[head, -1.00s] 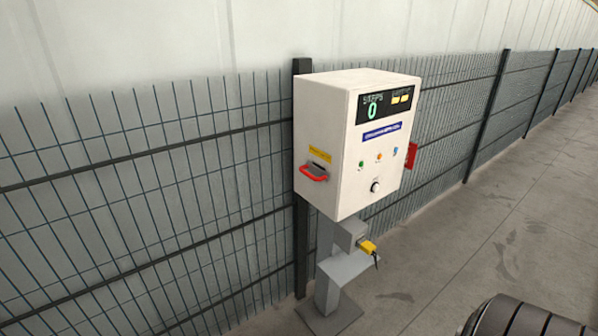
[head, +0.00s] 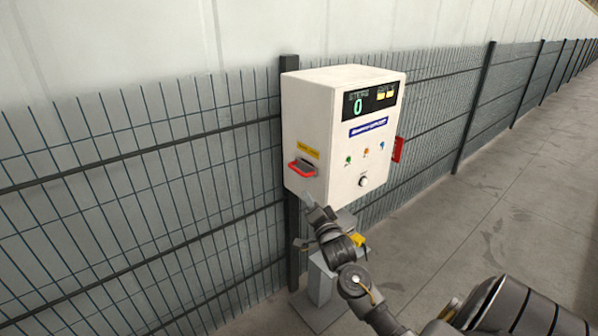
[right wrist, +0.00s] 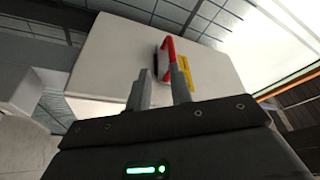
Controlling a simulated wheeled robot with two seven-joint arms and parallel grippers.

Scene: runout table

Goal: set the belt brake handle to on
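The belt brake handle appears to be the red handle (head: 301,170) on the left side of the white control box (head: 330,150), under a yellow label (head: 308,152). My right gripper (head: 307,198) is just below the handle, in front of the box's lower edge. In the right wrist view the red handle (right wrist: 170,52) lies beyond the fingertips of my right gripper (right wrist: 163,82). Its two fingers stand apart with nothing held between them. One finger overlaps the handle's near end in the picture; contact cannot be told. My left gripper is not in view.
The box stands on a grey post against a wire fence (head: 140,200). Its front has a display (head: 370,99), small coloured lights and a knob (head: 363,181). A red part (head: 398,149) sits on its right side. Open floor (head: 500,230) lies to the right.

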